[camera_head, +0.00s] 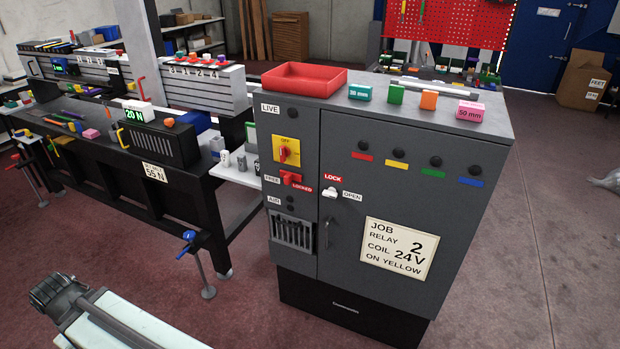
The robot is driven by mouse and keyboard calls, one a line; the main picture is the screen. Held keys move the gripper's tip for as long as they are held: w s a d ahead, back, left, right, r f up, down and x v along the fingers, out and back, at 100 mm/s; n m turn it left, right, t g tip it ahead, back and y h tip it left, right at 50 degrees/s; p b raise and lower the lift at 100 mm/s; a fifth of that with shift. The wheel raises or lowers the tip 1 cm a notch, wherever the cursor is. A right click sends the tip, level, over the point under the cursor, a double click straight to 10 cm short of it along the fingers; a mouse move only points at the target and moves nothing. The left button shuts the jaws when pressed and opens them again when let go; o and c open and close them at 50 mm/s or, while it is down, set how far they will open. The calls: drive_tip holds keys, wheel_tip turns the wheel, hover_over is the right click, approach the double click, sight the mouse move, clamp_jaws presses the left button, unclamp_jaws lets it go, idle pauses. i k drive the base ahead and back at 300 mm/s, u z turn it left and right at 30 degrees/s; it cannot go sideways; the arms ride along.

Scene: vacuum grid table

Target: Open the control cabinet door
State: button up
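The grey control cabinet (297,262) stands at centre right. Its right-hand door (345,275) looks shut flush, with a thin dark vertical handle (327,232) near its left edge. A small white latch (329,192) sits between the LOCK and OPEN labels; its exact setting is hard to tell.
A red tray (303,79) and several small coloured blocks lie on the cabinet top. A black workbench (180,195) stands at the left, with a blue-handled clamp (187,243) at its near corner.

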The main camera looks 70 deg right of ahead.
sight(411, 203)
drive_tip(key=z, duration=2.05)
drive_tip(key=k, duration=0.5)
drive_tip(key=u, duration=1.65)
drive_tip(key=i, duration=0.3)
drive_tip(key=u, duration=0.25)
